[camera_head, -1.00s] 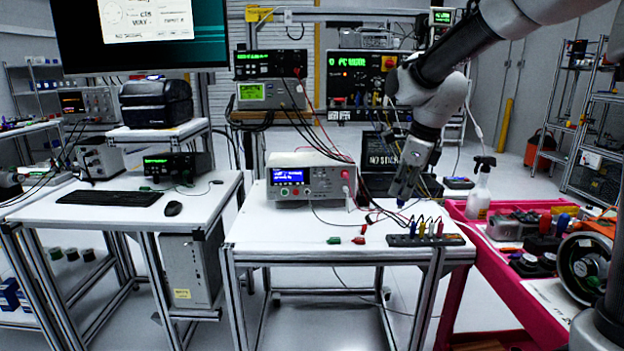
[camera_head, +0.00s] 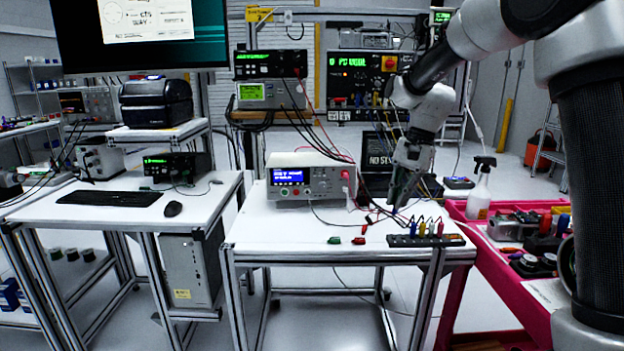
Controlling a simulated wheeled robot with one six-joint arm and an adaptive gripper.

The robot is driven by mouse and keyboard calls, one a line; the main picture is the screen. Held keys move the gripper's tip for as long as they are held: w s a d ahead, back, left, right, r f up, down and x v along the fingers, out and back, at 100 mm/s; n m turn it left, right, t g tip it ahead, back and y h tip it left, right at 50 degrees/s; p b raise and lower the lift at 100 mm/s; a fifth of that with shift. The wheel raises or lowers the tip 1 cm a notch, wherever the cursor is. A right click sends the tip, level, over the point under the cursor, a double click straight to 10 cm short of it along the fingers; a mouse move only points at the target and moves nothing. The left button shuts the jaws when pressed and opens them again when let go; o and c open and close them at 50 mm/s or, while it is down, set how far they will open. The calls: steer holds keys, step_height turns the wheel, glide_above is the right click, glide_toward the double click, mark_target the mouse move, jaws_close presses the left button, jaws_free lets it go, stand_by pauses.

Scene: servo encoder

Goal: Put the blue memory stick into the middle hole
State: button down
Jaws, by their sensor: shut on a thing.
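My gripper (camera_head: 396,203) points down just above the right part of the middle white table, behind a dark strip. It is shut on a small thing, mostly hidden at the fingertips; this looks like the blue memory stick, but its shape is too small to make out. The dark strip (camera_head: 400,241) lies along the table's front right edge, with several coloured upright pieces in it. A middle hole cannot be made out in this view.
A white instrument (camera_head: 308,181) with a blue screen stands left of my gripper. Green (camera_head: 334,240) and red (camera_head: 359,240) clips lie on the table (camera_head: 285,235). Thin cables cross near the gripper. A red cart (camera_head: 505,285) holds tools at the right.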

steer(key=d+f+n+g, duration=0.1)
steer(key=d+f+n, duration=0.3)
steer(key=f, duration=0.7)
steer(key=s+d+f+n+h, duration=0.1)
steer(key=d+f+n, duration=0.3)
steer(key=f, duration=0.8)
steer(key=shift+s+g, duration=0.15)
steer(key=shift+g, duration=0.25)
steer(key=shift+d, duration=0.1)
